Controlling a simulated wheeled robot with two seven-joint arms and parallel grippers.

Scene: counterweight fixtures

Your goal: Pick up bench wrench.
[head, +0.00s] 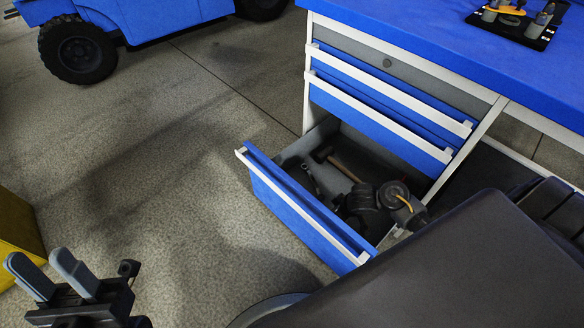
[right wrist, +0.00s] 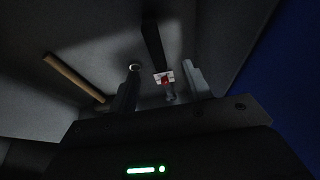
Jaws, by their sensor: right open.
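In the head view, a dark wrench-like tool (head: 312,180) lies in the open bottom drawer (head: 300,215), near its left side. My right gripper reaches down into the drawer to the right of it; its fingers are hard to make out in the head view. In the right wrist view my right gripper (right wrist: 161,66) is open. A dark long tool (right wrist: 152,42) shows beyond and between its fingers; I cannot tell if this is the wrench. My left gripper (head: 37,258) is open and empty over the floor at lower left.
A wooden-handled tool (head: 343,168) lies in the drawer; its handle (right wrist: 75,78) shows in the right wrist view. A small red and white thing (right wrist: 165,80) is near the fingers. The drawer walls are close. The blue bench top (head: 430,40) and shut drawers stand above.

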